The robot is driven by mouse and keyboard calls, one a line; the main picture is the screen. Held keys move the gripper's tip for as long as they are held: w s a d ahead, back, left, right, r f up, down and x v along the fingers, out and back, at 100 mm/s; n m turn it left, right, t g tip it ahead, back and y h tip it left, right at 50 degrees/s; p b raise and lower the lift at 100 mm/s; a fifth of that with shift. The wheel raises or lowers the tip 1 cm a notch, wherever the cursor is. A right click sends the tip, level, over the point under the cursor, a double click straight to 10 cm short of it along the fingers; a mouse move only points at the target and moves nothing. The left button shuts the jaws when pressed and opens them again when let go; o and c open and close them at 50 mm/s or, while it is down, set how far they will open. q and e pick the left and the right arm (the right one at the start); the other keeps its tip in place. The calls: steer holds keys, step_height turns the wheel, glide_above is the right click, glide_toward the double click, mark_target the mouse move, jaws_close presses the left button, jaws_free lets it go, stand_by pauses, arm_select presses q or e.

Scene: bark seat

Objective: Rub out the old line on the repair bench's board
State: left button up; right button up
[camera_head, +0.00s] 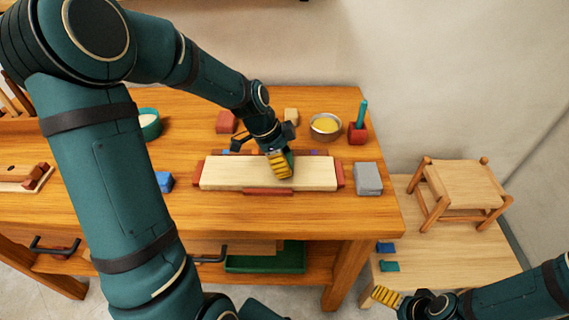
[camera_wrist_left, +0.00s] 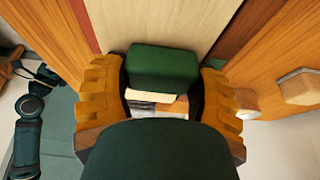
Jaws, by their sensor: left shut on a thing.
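The pale board (camera_head: 230,173) lies flat on the repair bench (camera_head: 90,200), with reddish blocks at its ends and front edge. I cannot make out a line on it. My left gripper (camera_head: 281,166) is over the right half of the board, pointing down. It is shut on a dark green block (camera_wrist_left: 163,68), which sits between its yellow finger pads in the left wrist view, with the board (camera_wrist_left: 160,22) beyond it. Whether the block touches the board I cannot tell. My right gripper (camera_head: 388,298) is at the lower right, away from the bench; its jaws are not clear.
A grey block (camera_head: 368,179) lies right of the board. Behind stand a bowl with yellow contents (camera_head: 325,125) and a red holder (camera_head: 358,134). A blue block (camera_head: 164,182) lies left. A small stool (camera_head: 460,190) stands on a lower table (camera_head: 420,250) at the right.

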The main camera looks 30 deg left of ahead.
arm_select(q)
steer(key=shift+w+a, duration=0.15)
steer(key=shift+w, duration=0.1)
steer(key=shift+s+d+f, duration=0.1)
steer(key=shift+s+d, duration=0.3)
steer(key=shift+s, duration=0.25)
steer(key=shift+s+d+f, duration=0.1)
steer(key=shift+s+d, duration=0.3)
steer(key=shift+s, duration=0.25)
steer(key=shift+w+a+r, duration=0.1)
steer(key=shift+w+a, duration=0.35)
steer(key=shift+w, duration=0.2)
steer(key=shift+w+a+r, duration=0.1)
steer(key=shift+w+a, duration=0.3)
steer(key=shift+w, duration=0.25)
steer(key=shift+s+d+f, duration=0.15)
steer(key=shift+s+d, duration=0.3)
steer(key=shift+s, duration=0.25)
steer(key=shift+s+d+f, duration=0.1)
steer(key=shift+s+d, duration=0.3)
steer(key=shift+s, duration=0.25)
steer(key=shift+r, duration=0.1)
steer(key=shift+r+p, duration=2.05)
steer(key=shift+r, duration=1)
steer(key=shift+f, duration=0.1)
